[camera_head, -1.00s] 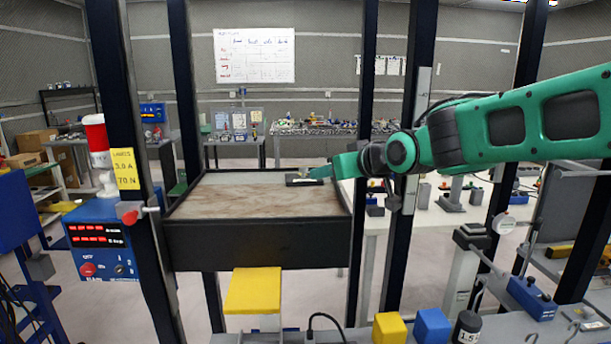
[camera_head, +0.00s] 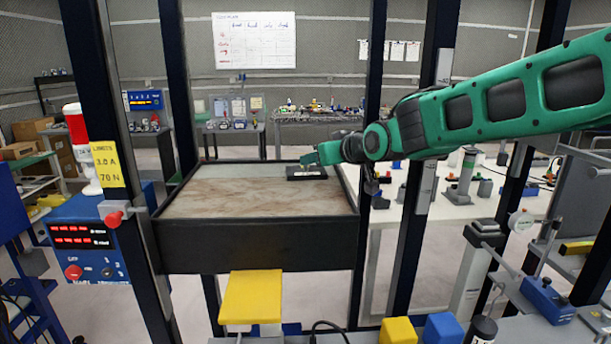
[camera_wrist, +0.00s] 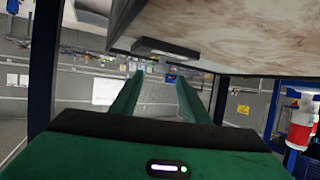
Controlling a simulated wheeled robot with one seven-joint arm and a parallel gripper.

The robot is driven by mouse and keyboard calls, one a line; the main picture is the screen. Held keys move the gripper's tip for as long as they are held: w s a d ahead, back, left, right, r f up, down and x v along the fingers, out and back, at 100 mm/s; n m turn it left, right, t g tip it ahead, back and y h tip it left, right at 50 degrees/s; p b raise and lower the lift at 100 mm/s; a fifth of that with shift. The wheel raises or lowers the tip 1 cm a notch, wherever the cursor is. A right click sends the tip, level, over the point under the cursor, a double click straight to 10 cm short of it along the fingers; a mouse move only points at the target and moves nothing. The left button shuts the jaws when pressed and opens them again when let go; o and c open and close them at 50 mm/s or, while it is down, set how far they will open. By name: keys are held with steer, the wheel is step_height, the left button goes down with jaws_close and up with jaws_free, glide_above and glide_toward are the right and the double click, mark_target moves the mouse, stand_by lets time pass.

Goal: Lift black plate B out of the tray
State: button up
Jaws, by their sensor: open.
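The black plate (camera_head: 306,173) lies flat in the far right corner of the tray (camera_head: 255,245), which has black walls and a pale brown floor. A small light mark shows on the plate, but I cannot read a letter. My gripper (camera_head: 311,158) is just above the plate, coming in from the right. In the wrist view, the picture is turned over and the plate (camera_wrist: 166,49) shows beyond the open green fingers (camera_wrist: 158,78). Nothing is between the fingers. They look apart from the plate, though the exact gap is hard to tell.
Dark posts (camera_head: 366,120) stand close around the tray, and my arm reaches past those on the right. A red and white beacon (camera_head: 80,135) and a blue control box (camera_head: 88,240) stand at the left. A yellow platform (camera_head: 252,297) is below the tray's front. Most of the tray floor is bare.

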mark_target(309, 172)
steer(key=x, duration=0.5)
steer(key=shift+s+f, duration=0.1)
jaws_close()
stand_by(1.2)
